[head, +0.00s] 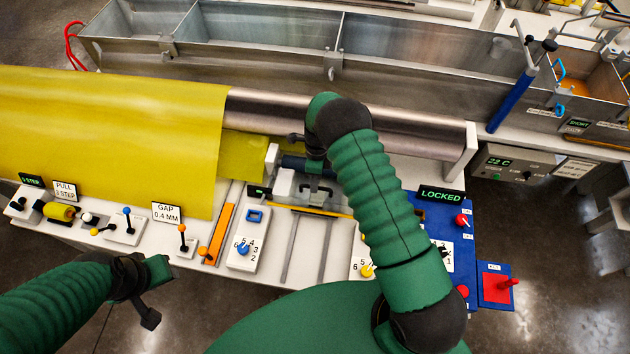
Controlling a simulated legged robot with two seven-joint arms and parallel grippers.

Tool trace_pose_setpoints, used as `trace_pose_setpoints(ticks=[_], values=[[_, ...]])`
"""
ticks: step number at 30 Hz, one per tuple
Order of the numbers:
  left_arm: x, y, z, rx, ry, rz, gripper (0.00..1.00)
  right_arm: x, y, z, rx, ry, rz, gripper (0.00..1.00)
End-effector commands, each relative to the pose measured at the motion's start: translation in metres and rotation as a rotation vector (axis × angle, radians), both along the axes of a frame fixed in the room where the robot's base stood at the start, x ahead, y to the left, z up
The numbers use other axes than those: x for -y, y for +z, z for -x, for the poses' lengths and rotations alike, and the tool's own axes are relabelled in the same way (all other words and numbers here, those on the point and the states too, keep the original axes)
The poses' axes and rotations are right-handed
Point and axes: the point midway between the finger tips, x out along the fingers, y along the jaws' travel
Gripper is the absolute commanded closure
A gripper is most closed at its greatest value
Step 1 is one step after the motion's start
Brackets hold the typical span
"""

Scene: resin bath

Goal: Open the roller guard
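A large yellow curved sheet or cover (110,125) lies over the left part of the machine; I cannot tell for certain whether it is the roller guard. A bare steel roller (400,128) runs out from its right edge. My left gripper (152,300) is at the lower left, in front of the bench edge, away from the cover. A display (440,194) reads LOCKED.
The bench front carries small levers, an orange strip (218,234), a blue-knobbed dial (243,249) and a yellow-knobbed dial (367,270). Long metal troughs (260,25) lie behind.

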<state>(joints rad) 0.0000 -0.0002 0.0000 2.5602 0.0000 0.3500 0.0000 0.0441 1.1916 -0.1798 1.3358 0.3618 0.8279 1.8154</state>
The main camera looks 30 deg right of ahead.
Motion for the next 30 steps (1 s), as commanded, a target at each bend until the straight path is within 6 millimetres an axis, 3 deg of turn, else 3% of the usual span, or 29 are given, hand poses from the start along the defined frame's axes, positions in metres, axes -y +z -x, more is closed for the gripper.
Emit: trace_pose_setpoints(ticks=[1,4,30], values=[[0.0,0.0,-0.0001,0.0,0.0,0.0,0.64,0.0,0.0003,0.0002,0.0,0.0,0.0,0.87],[0.0,0.0,-0.0001,0.0,0.0,0.0,0.64,0.0001,0.0008,0.0001,0.002,0.0,0.0,1.0],[0.0,0.0002,-0.0001,0.0,0.0,0.0,0.64,0.0011,0.0018,-0.0008,0.005,0.0,0.002,1.0]])
